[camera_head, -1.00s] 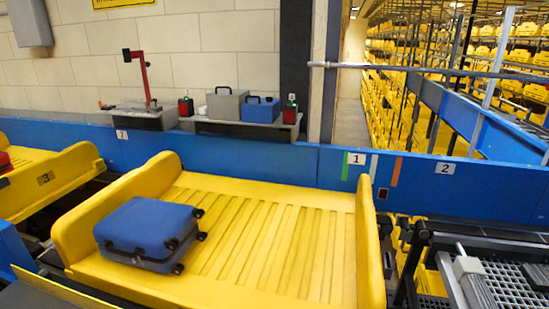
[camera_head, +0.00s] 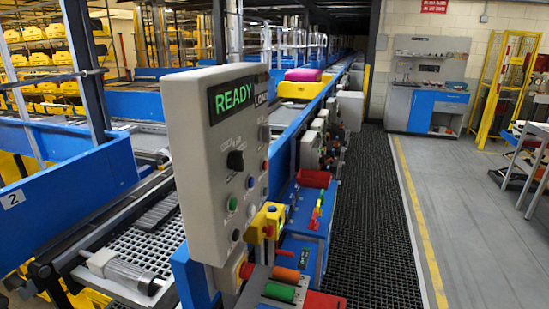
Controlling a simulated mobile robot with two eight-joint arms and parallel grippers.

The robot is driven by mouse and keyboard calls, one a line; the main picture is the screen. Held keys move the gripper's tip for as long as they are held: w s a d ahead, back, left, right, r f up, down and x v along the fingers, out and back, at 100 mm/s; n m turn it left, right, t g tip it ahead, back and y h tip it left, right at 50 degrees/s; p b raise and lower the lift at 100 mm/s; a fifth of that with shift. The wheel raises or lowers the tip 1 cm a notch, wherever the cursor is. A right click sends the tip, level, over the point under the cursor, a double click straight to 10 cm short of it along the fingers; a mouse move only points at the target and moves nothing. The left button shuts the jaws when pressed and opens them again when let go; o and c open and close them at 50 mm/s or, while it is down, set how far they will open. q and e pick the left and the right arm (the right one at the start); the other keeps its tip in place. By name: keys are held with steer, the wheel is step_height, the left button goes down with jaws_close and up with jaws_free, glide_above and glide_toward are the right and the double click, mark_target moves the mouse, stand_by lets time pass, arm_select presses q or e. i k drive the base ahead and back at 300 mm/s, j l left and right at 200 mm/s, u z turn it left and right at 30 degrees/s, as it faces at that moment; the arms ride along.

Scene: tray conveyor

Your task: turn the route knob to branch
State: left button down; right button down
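A grey control panel (camera_head: 202,120) stands upright in the middle left, seen at an angle. Its display (camera_head: 232,97) reads READY in green, with a second dark label beside it. A large black knob (camera_head: 236,160) sits below the display; smaller dark knobs and coloured buttons are also on the face. I cannot tell which knob is the route knob, nor read the small markings or the knob settings. Neither of my grippers shows in the head view.
Below the panel are a yellow box with a red button (camera_head: 268,222) and coloured rollers (camera_head: 280,292). A conveyor with a yellow tray and pink case (camera_head: 303,76) runs back. A blue-grey workbench (camera_head: 428,105) stands behind.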

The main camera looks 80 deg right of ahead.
mark_target(236, 158)
steer(key=z, duration=2.35)
